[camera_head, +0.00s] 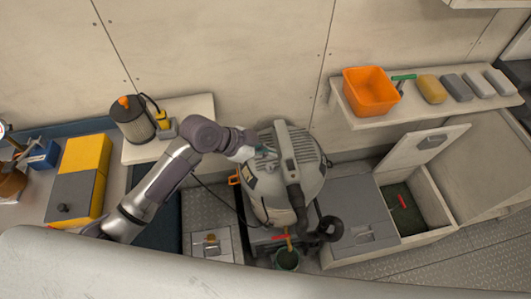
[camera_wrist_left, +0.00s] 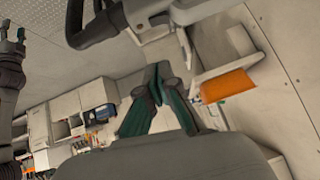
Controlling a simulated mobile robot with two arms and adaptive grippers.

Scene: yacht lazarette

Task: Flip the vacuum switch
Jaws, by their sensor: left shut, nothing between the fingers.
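The grey vacuum (camera_head: 305,155) stands upright in the middle of the head view, with a ribbed top and a dark hose at its front right. My left gripper (camera_head: 263,153) is at the upper left side of the vacuum's top. In the left wrist view its green-sided fingers (camera_wrist_left: 157,75) are together with nothing between them. A dark curved handle or hose (camera_wrist_left: 100,28) and pale housing show just beyond them. I cannot make out the switch or whether the fingers touch the vacuum.
An orange bin (camera_head: 370,92) and several sponge-like blocks sit on the right shelf. A dark canister (camera_head: 131,120) stands on the left shelf, near my left arm. An open locker (camera_head: 428,205) is at right.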

